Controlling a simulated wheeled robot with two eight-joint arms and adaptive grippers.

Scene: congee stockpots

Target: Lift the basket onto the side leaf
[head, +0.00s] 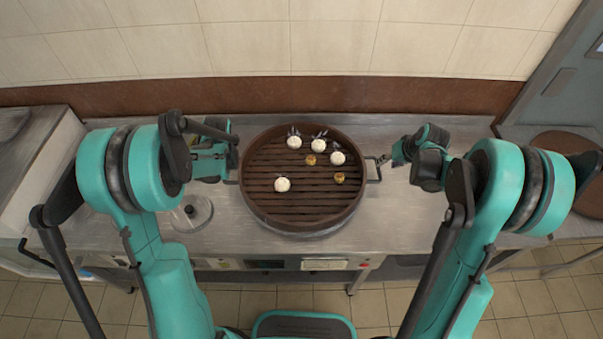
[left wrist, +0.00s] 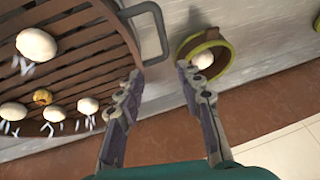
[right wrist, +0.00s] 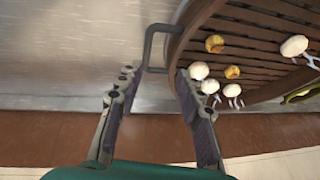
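The round brown slatted basket (head: 305,205) sits on the steel counter, holding several white buns and two yellow pieces. It has a wire handle on each side. My right gripper (head: 387,160) is beside the right handle (head: 376,171); in the right wrist view its fingers are apart, with that handle (right wrist: 148,50) between or just beyond the tips. My left gripper (left wrist: 160,72) is open, with the left handle (left wrist: 161,35) just ahead of its fingertips. In the head view my left arm partly hides that side. I cannot tell whether either handle is touched.
A round metal lid (head: 192,213) lies at the counter's front left. A small green-rimmed bowl (left wrist: 222,72) with a white piece stands near my left gripper. A brown round surface (head: 588,202) lies at far right, partly behind my right arm.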

